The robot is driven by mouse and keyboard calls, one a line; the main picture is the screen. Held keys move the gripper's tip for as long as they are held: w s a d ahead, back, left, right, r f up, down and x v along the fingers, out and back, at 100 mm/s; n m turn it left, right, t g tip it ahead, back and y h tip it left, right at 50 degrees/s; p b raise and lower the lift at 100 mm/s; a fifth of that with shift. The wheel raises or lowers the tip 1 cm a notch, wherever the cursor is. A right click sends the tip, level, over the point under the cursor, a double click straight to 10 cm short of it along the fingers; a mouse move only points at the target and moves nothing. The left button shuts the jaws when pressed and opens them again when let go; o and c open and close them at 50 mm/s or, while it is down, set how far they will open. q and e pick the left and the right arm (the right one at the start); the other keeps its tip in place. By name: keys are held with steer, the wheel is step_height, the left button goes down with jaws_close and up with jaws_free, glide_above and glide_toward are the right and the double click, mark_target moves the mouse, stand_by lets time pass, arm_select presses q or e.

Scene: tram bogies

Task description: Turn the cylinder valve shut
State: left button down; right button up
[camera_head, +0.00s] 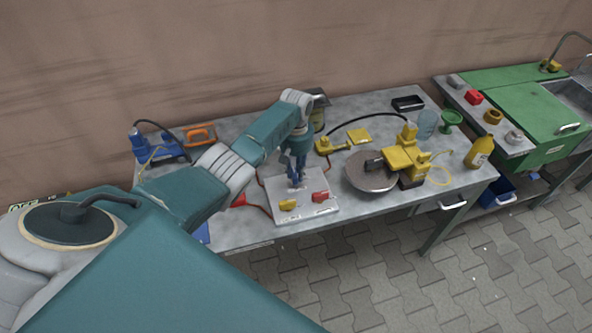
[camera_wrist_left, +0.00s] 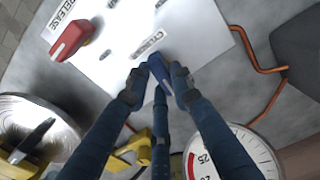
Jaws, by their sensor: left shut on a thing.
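A white valve panel (camera_head: 268,191) lies on the grey workbench. A blue valve handle (camera_wrist_left: 160,72) stands on it beside a label that reads as CYLINDER, partly cut off by my fingers. My left gripper (camera_wrist_left: 163,76) is shut on this blue handle, with one finger on each side. In the head view, my left gripper (camera_head: 296,180) reaches down to the panel's far part and hides most of the handle. A red handle (camera_wrist_left: 72,40) sits by the RELEASE label; it also shows in the head view (camera_head: 320,197). A yellow handle (camera_head: 288,205) is nearby. My right gripper is not in view.
Orange hoses (camera_wrist_left: 262,68) run beside the panel. A pressure gauge (camera_wrist_left: 235,150) is close to my left fingers. A round metal disc (camera_head: 369,172) with yellow parts (camera_head: 405,158) stands to the right. A yellow bottle (camera_head: 479,152) stands near the right edge.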

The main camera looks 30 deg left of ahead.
arm_select(q)
steer(key=m, duration=0.3)
steer(key=shift+s+d+m+p, duration=0.1)
steer(key=shift+m+p, duration=0.2)
steer(key=shift+p, duration=0.1)
steer(key=m, duration=0.4)
steer(key=shift+s+m+p, duration=0.15)
steer(key=shift+m+p, duration=0.15)
steer(key=m, duration=0.4)
steer(key=shift+s, duration=0.1)
steer(key=shift+m, duration=2.1)
steer(key=c, duration=1.5)
jaws_free()
steer(key=shift+s, duration=0.1)
steer(key=shift+r, duration=0.1)
